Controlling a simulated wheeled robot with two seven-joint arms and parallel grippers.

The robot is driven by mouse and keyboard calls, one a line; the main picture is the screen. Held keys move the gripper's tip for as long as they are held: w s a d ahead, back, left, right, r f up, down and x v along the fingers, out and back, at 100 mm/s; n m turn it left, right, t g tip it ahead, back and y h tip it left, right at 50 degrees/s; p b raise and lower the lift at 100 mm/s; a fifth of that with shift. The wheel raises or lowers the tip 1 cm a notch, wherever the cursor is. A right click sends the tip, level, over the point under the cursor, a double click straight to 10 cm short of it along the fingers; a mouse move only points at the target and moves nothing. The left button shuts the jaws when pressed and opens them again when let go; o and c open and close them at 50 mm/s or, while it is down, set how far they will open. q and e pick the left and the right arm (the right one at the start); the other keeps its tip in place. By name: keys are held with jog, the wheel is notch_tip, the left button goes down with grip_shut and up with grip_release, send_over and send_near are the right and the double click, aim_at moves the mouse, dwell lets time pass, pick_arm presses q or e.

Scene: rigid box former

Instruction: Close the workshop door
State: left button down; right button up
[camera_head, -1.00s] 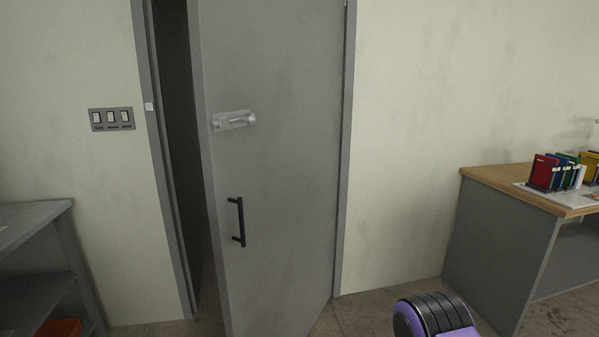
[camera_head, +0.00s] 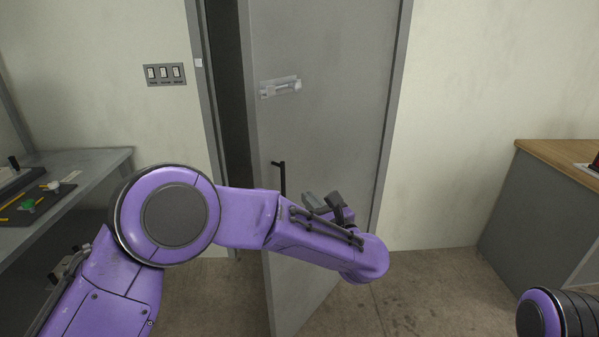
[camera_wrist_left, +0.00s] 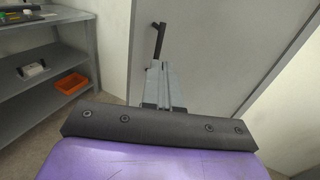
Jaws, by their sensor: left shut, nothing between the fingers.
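The grey workshop door (camera_head: 325,110) stands ajar, its free left edge swung out toward me and a dark gap between it and the frame (camera_head: 203,75). A latch bolt (camera_head: 281,87) is on its upper part. The black bar handle (camera_head: 282,178) is partly hidden behind my left arm; it also shows in the left wrist view (camera_wrist_left: 158,40). My left gripper (camera_head: 322,203) is shut and empty in front of the door, right of the handle in the head view. In the wrist view its fingers (camera_wrist_left: 158,80) point toward the handle. I cannot tell whether they touch. My right gripper is out of view.
A grey shelf unit (camera_head: 95,165) with tools stands at the left; an orange bin (camera_wrist_left: 71,83) sits on its lower shelf. A wood-topped desk (camera_head: 560,155) stands at the right. Light switches (camera_head: 165,74) are on the wall. The floor before the door is bare.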

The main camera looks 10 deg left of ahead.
aim_at(283, 171)
pick_arm(q)
jog(key=p+x, duration=0.5)
jog(key=x, duration=0.7)
jog(key=shift+w+a+f, duration=0.1)
jog(key=shift+w+a, duration=0.05)
jog(key=shift+w, duration=0.15)
jog(key=shift+w+a+f, duration=0.1)
jog(key=shift+w+a, duration=0.15)
jog(key=shift+a, duration=0.05)
